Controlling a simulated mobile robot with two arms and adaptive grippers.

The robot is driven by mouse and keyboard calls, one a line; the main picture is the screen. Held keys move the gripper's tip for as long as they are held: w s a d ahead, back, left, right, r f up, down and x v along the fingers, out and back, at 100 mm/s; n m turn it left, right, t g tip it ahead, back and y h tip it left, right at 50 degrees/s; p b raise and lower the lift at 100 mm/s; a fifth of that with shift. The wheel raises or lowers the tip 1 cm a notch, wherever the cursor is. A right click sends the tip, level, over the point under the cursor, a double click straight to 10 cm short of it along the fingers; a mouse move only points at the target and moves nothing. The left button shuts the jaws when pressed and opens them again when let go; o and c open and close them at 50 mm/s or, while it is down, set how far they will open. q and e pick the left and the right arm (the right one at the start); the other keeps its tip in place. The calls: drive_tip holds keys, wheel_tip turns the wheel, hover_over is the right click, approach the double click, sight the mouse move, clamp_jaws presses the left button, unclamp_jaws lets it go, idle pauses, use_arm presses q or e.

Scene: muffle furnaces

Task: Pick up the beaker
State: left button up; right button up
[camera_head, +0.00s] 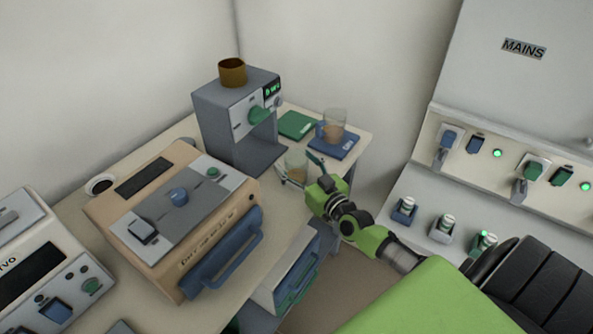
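One dark green finger shows at the beaker's right side. The other finger is small and partly lost against the glass, so I cannot tell if they press on it. A second clear vessel (334,121) with brownish contents and a blue handle-like part at its left stands on a blue pad. My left gripper is out of view.
A grey device (236,115) with a brown cup (232,71) on top stands behind. A green pad (298,125) and the blue pad (340,149) lie on the table. A beige furnace (155,200) with a blue handle fills the left. A mains panel (510,150) is at right.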

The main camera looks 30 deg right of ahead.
drive_tip(key=c, duration=1.7)
drive_tip(key=shift+r, duration=0.65)
drive_tip(key=r+p, duration=0.1)
drive_tip(key=r, duration=0.1)
drive_tip(key=shift+s+a+r+p, duration=0.1)
drive_tip(key=shift+s+r+p, duration=0.1)
drive_tip(key=shift+r+p, duration=0.15)
drive_tip(key=s+a+r, duration=0.3)
drive_tip(key=s+r, duration=0.6)
drive_tip(key=s, duration=0.4)
drive_tip(key=shift+a+p, duration=0.4)
drive_tip(key=shift+p, duration=0.05)
